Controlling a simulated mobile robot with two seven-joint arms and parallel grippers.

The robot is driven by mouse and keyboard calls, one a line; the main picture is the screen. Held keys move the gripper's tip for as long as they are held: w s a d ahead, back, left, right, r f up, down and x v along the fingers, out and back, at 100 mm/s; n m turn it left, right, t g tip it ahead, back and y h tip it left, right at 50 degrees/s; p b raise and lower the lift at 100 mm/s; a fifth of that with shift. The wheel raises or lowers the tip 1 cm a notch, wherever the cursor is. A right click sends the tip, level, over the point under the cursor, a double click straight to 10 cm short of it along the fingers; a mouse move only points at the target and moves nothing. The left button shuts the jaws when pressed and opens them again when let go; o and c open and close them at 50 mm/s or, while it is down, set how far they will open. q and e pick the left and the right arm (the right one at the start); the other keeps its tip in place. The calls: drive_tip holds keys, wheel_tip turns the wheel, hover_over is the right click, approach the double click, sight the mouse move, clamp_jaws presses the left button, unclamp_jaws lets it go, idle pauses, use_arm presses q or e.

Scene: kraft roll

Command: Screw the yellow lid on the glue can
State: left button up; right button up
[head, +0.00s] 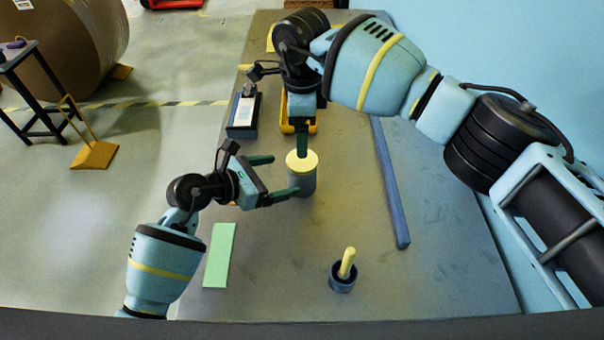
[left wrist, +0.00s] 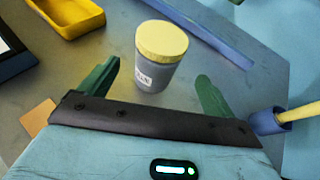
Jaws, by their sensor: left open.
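The glue can (head: 301,184) stands upright on the table, grey with a white label that shows in the left wrist view (left wrist: 154,78). The yellow lid (head: 302,162) sits on top of it and looks level; I cannot tell how tight it is. My left gripper (head: 284,176) is open, with its green fingers pointing at the can from the left. In the left wrist view the can shows between and beyond the fingertips. My right gripper (head: 302,147) points down just behind the lid; only one finger shows clearly, so its opening and any contact are unclear.
A blue bar (head: 390,185) lies right of the can. A dark cup (head: 343,283) with a yellow-handled tool stands in front. A green pad (head: 219,255) lies at the left edge. A yellow tray (left wrist: 68,18) and a dark box (head: 243,130) are behind.

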sight(302, 170)
use_arm(q)
drive_tip(key=shift+w+d+f, duration=0.15)
drive_tip(key=shift+w+d, duration=0.05)
drive_tip(key=shift+w, duration=0.05)
use_arm(e)
drive_tip(key=shift+w, duration=0.1)
use_arm(q)
drive_tip(key=shift+x, duration=3.65)
drive_tip(key=shift+c, duration=0.3)
drive_tip(key=c, duration=1.7)
clamp_jaws()
use_arm(e)
drive_tip(key=n, duration=1.3)
drive_tip(key=shift+r+n, duration=0.2)
drive_tip(key=shift+n, duration=0.1)
drive_tip(key=shift+f, duration=4)
